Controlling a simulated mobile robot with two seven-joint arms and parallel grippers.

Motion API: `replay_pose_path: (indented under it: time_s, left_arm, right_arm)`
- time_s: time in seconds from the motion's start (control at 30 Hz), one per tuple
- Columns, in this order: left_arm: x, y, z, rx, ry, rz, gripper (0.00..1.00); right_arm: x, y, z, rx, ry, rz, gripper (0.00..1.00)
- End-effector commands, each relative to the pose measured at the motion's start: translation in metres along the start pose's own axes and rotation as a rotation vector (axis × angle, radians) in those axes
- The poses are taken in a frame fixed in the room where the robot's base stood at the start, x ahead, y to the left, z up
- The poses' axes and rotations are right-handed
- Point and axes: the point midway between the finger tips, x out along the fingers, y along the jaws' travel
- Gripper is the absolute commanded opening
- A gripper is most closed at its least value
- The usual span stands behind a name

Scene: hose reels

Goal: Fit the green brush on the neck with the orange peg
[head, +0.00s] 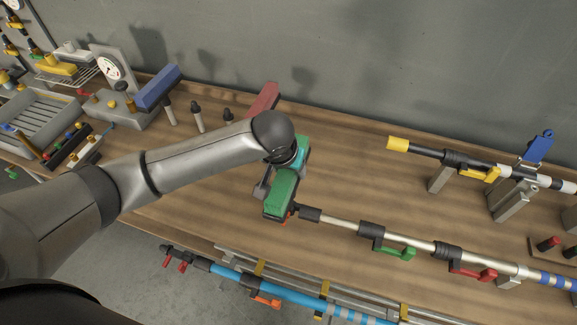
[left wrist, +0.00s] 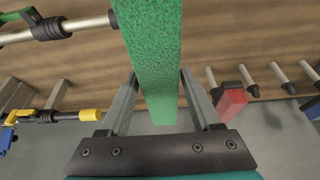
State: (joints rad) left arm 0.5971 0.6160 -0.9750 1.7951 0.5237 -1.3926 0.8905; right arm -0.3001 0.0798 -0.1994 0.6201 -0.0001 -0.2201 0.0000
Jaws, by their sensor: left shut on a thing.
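The green brush (head: 281,193) is a long block with bristly green sides. My left gripper (head: 275,185) is shut on it, above the table. In the left wrist view the brush (left wrist: 152,60) lies between the fingers of my left gripper (left wrist: 158,92). A silver pole (head: 338,221) ends in a dark neck (head: 309,213) beside the brush's near end. A small orange bit (head: 288,218), perhaps the peg, shows at the brush's lower edge, partly hidden. I cannot tell whether the brush touches or sits on the neck. My right gripper is not in view.
A red brush (head: 262,100) and a blue brush (head: 157,87) stand on posts at the back, with black-tipped posts (head: 197,112) between. A yellow-tipped pole (head: 398,144) rests on stands at right. A blue pole (head: 228,272) runs along the front.

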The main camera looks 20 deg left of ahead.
Motion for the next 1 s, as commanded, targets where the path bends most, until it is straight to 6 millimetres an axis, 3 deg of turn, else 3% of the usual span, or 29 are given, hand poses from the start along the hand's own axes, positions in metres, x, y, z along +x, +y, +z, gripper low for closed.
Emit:
replay_pose_path:
  time_s: [0.37, 0.4, 0.7, 1.0]
  left_arm:
    - [0.0087, 0.0001, 0.0030, 0.000, 0.003, 0.000, 0.00]
    - [0.0083, 0.0001, 0.0027, 0.000, 0.003, 0.000, 0.68]
    - [0.0082, 0.0000, 0.0031, 0.001, 0.002, 0.000, 0.99]
    - [0.0065, -0.0001, 0.0039, 0.001, -0.001, 0.000, 0.99]
  right_arm:
    - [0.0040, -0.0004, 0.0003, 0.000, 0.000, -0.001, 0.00]
    - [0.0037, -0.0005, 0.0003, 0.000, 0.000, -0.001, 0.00]
    - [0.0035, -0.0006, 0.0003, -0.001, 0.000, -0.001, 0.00]
    - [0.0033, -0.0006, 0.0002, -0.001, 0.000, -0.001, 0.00]
